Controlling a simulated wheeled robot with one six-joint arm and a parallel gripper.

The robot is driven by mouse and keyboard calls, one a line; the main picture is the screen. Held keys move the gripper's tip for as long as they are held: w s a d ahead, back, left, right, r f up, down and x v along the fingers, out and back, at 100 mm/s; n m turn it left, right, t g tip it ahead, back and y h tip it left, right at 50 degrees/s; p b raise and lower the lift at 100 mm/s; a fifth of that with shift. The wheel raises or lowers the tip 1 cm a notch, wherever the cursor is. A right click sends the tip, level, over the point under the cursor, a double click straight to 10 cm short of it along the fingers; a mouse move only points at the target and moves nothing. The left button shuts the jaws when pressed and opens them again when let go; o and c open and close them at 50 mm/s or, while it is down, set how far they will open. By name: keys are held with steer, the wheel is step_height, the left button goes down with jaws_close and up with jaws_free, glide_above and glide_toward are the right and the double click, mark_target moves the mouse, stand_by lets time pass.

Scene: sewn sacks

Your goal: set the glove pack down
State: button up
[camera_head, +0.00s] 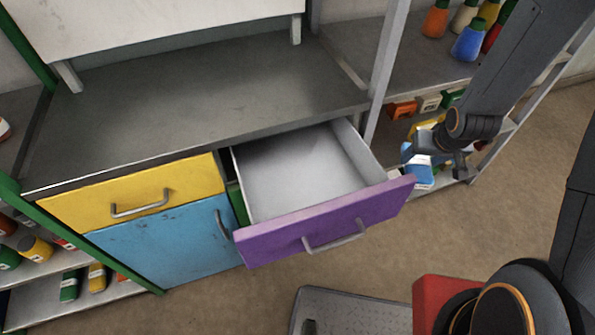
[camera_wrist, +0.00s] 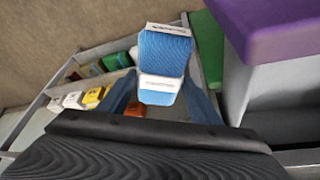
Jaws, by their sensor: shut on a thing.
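The glove pack (camera_head: 421,174), blue with white label bands, is held by my gripper (camera_head: 418,152) just right of the open drawer. In the head view my gripper and arm hide part of the pack. The pack is in the air, beside the purple drawer front and outside the drawer.
The drawer (camera_head: 310,215) with a purple front is pulled out and looks empty inside. The grey worktop (camera_head: 200,105) above is bare. A shelf rack (camera_head: 385,75) with bottles and small boxes stands behind the pack. A yellow drawer (camera_head: 135,195) is shut.

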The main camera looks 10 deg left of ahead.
steer(key=s+a+r+n+y+p, duration=0.1)
steer(key=s+a+r+n+p, duration=0.1)
steer(key=s+a+r, duration=0.35)
steer(key=s+a+r+n+p, duration=0.1)
steer(key=s+a+r+p, duration=0.1)
steer(key=a+r, duration=0.65)
steer(key=s+a+r+n+y+p, duration=0.1)
steer(key=s+a+r+n+p, duration=0.2)
steer(key=a, duration=0.8)
steer(key=shift+m+g, duration=0.4)
steer(key=f+b, duration=0.3)
steer(key=f, duration=0.4)
steer(key=f+b, duration=0.3)
steer(key=f, duration=0.4)
steer(key=f+b, duration=0.4)
steer(key=f, duration=0.3)
steer(key=shift+s+d, duration=0.25)
steer(key=shift+s, duration=0.15)
steer(key=p, duration=0.2)
glide_above(311, 175)
steer(key=w+a, duration=0.1)
steer(key=w+a+p, duration=0.1)
steer(key=w, duration=0.1)
steer(key=shift+w+f+p, duration=0.15)
steer(key=shift+f+p, duration=0.4)
steer(key=shift+f, duration=0.15)
steer(key=shift+f, duration=0.15)
steer(key=o, duration=1.1)
